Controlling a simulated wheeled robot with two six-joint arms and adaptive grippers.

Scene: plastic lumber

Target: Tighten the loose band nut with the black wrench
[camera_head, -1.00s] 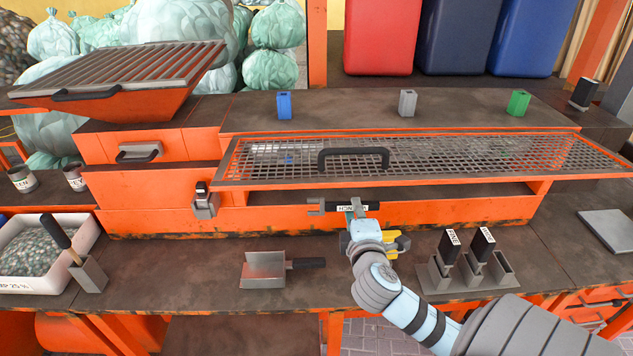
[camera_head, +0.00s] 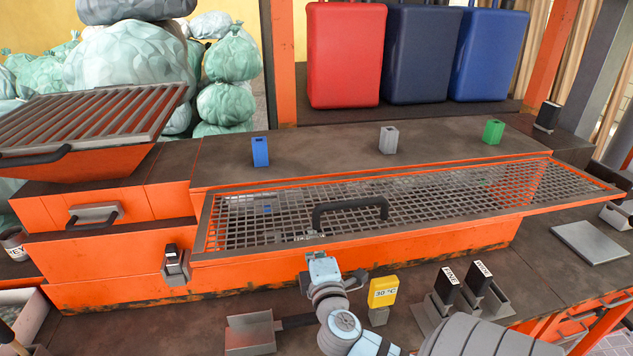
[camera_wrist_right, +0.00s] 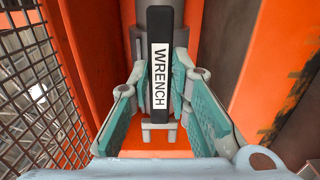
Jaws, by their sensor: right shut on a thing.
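The black wrench (camera_wrist_right: 160,30) with its white WRENCH label stands lengthwise between the teal finger pads of my right gripper (camera_wrist_right: 160,95) in the right wrist view. The pads close on it from both sides, and a grey forked end shows below the label. In the head view my right gripper (camera_head: 318,268) is at the orange front face, just below the mesh cover's front rim. The wrench cannot be made out there. I cannot pick out the loose band nut in either view. My left gripper is not in view.
The mesh cover (camera_head: 450,205) with its black handle (camera_head: 350,207) lies above the gripper. A yellow thermometer-like device (camera_head: 383,291), a dustpan-like scoop (camera_head: 250,333) and FINE and WIDE tools (camera_head: 447,283) crowd the bench close by. A flat grey plate (camera_head: 590,243) lies right.

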